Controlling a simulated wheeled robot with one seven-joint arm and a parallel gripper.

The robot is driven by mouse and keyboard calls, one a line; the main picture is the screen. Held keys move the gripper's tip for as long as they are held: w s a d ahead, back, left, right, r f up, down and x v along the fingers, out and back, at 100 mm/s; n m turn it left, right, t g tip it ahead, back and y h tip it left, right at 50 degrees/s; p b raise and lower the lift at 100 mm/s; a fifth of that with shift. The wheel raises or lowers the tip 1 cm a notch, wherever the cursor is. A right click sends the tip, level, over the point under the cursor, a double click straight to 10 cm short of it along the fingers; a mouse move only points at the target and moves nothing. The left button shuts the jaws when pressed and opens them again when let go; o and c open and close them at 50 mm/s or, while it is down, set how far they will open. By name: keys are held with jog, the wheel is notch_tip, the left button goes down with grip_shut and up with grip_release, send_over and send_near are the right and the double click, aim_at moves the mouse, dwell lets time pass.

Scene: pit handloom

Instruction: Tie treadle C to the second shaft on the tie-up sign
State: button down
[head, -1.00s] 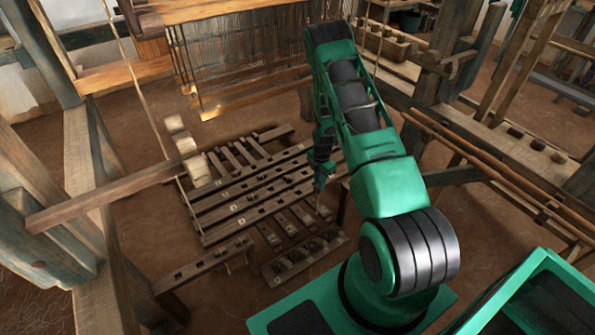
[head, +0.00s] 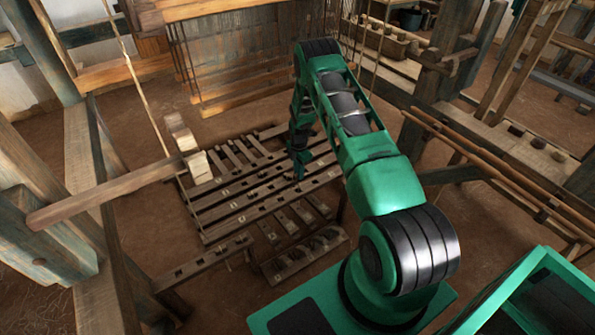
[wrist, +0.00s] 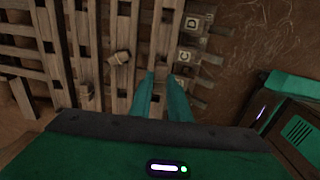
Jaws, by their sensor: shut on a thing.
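My gripper (head: 298,172) is low over the slatted treadle frame (head: 240,205), left of the frame's right edge. In the wrist view my gripper (wrist: 162,76) has its two teal fingers close together on a small thing that I cannot make out, probably a cord end. The block marked C (wrist: 185,56) is just right of the fingertips, and the block marked D (wrist: 193,23) is above it. A pale knot or peg (wrist: 120,57) sits on a slat left of the fingers. I cannot pick out the tie-up sign or tell which slat is the second shaft.
A slotted wooden rail (head: 205,262) and a low rack (head: 305,255) lie in front of the frame. Pale blocks (head: 197,165) sit on a beam at its left. Hanging warp threads (head: 245,50) stand behind. The earth floor (head: 140,210) is clear at left.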

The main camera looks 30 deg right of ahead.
notch_tip(320, 180, down, 9)
jog(key=shift+r, duration=0.15)
dwell(1.0)
dwell(0.5)
jog(key=c, duration=1.6)
grip_release()
notch_tip(320, 180, up, 11)
jog(key=shift+f, duration=0.2)
